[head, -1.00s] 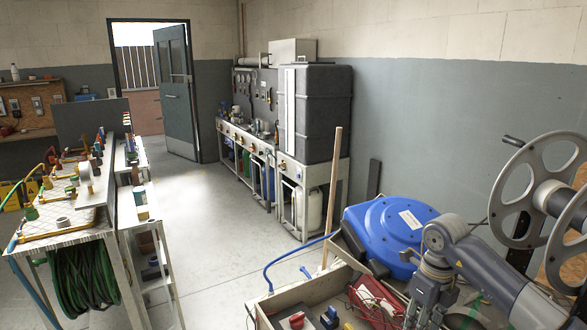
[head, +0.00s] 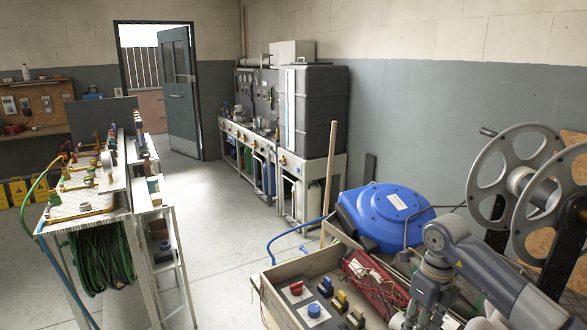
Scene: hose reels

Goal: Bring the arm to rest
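My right arm (head: 485,275) comes in from the lower right and bends down over the wooden crate (head: 322,258). My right gripper (head: 412,318) points down at the crate's right part, by the red tools and hoses. Its fingertips are cut off or hidden at the bottom edge, so its opening cannot be told. No held thing shows. My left arm and gripper are not in view.
A blue hose reel (head: 385,215) and a grey metal reel (head: 510,180) stand behind my arm. The crate holds red, blue and yellow valve parts (head: 313,309). A wooden pole (head: 330,170) stands upright. A cluttered bench (head: 90,212) is left; the floor between is clear.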

